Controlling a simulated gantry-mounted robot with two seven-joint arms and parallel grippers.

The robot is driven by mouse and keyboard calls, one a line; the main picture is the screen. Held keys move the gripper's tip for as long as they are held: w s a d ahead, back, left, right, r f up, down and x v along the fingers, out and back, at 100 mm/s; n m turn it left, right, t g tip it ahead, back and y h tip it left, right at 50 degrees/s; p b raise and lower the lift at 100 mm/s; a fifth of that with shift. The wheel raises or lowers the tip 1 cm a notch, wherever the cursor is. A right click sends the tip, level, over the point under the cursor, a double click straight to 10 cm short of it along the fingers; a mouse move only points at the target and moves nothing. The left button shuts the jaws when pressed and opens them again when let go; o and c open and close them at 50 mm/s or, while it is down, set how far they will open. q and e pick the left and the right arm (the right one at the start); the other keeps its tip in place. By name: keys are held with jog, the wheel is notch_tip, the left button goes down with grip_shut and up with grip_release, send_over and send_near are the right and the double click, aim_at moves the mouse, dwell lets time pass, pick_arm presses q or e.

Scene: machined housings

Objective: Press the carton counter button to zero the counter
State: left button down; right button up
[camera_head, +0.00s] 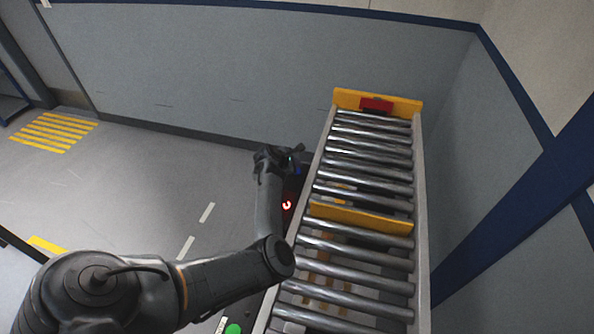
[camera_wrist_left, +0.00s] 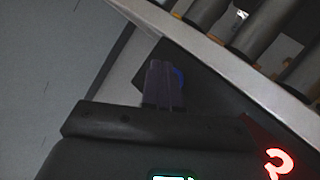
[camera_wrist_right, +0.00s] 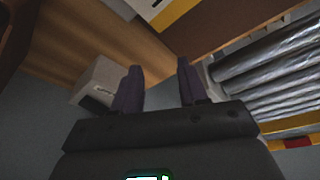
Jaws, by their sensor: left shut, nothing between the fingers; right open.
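The blue counter button (camera_head: 298,171) sits on a dark panel along the left side of the roller conveyor. In the left wrist view the blue button (camera_wrist_left: 179,77) shows partly behind my left fingertips. A red lit digit (camera_head: 286,205) glows on the panel nearer to me, also in the left wrist view (camera_wrist_left: 278,164); I cannot read it surely. My left gripper (camera_head: 292,155) is shut and empty, its fingers (camera_wrist_left: 163,68) over or beside the button; contact cannot be told. My right gripper (camera_wrist_right: 158,78) is open and empty, seen only in its own wrist view.
The roller conveyor (camera_head: 359,157) has a yellow crossbar (camera_head: 361,219) and a yellow end stop (camera_head: 346,99). A green button (camera_head: 233,329) is at the bottom edge. A pale box (camera_wrist_right: 99,86) and brown surfaces show near my right gripper. Open floor (camera_head: 130,190) lies left.

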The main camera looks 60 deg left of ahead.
pick_arm(q)
jog(key=shift+f, duration=0.1)
jog(key=shift+f, duration=0.35)
pick_arm(e)
jog(key=shift+f, duration=0.2)
pick_arm(q)
jog(key=shift+f+b, duration=0.45)
pick_arm(e)
jog(key=shift+f, duration=0.25)
dwell(0.3)
pick_arm(q)
jog(key=shift+r, duration=0.2)
pick_arm(e)
jog(key=shift+r, duration=0.2)
pick_arm(q)
jog(key=shift+r+p, duration=0.7)
jog(key=shift+p, duration=0.2)
pick_arm(e)
jog(key=shift+r, duration=0.7)
pick_arm(q)
notch_tip(320, 180, up, 5)
jog(key=p, duration=0.4)
jog(key=shift+p, duration=0.35)
pick_arm(e)
notch_tip(320, 180, up, 5)
jog(key=shift+f, duration=0.2)
